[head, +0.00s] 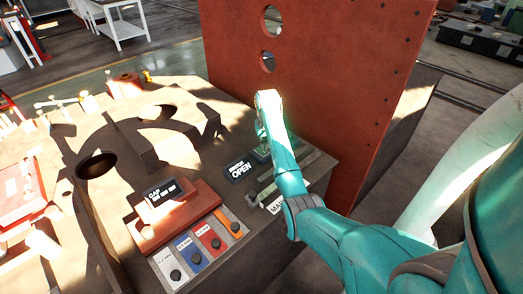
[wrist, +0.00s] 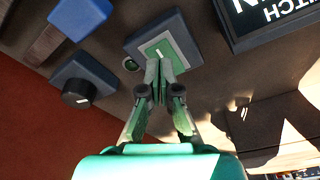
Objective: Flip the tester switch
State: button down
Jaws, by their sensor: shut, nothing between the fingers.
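In the wrist view a blue-grey box carries a green plate with a short white mark, which looks like the tester switch (wrist: 186,44). In the head view my gripper (head: 262,152) is at the bench top beside a black display (head: 240,169) reading OPEN, and my arm mostly hides the switch. Part of that display (wrist: 265,18) shows in the wrist view.
A black knob on a blue block (wrist: 78,95) and another blue block (wrist: 82,14) lie left in the wrist view. A tall red panel (head: 315,75) rises behind my gripper. A GAP display (head: 162,189) and colored button plates (head: 205,238) stand left of my arm.

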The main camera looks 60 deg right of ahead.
aim_at(264, 152)
jog(key=shift+r, duration=2.55)
